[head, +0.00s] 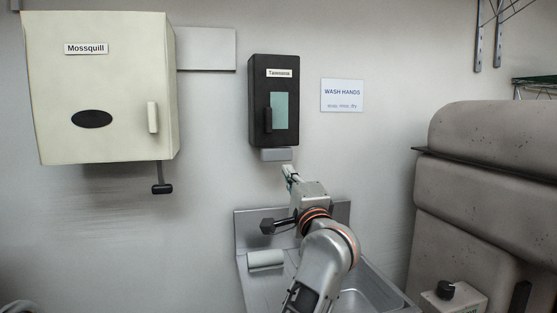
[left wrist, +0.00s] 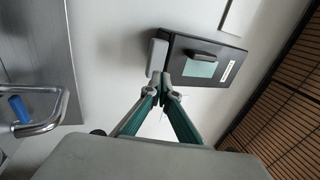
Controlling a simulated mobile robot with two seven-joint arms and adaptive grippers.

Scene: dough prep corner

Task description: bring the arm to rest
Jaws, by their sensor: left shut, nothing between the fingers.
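My left gripper (head: 288,171) is at the end of my arm, just below the black Taimooria dispenser (head: 273,105) on the wall. In the left wrist view my left gripper (left wrist: 165,94) has its two fingertips together, with nothing seen between them. The fingertips appear close to the grey block (head: 276,155) at the bottom of the dispenser; I cannot tell whether they touch it. The dispenser also shows in the left wrist view (left wrist: 230,62), turned on its side. My right gripper is in neither view.
A steel sink (head: 376,296) lies below my left arm, with its back panel against the wall. A cream Mossquill box (head: 110,100) hangs at the left with a dark lever (head: 161,188) under it. A bulky brown-grey machine (head: 480,200) stands at the right. The wall between is mostly clear.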

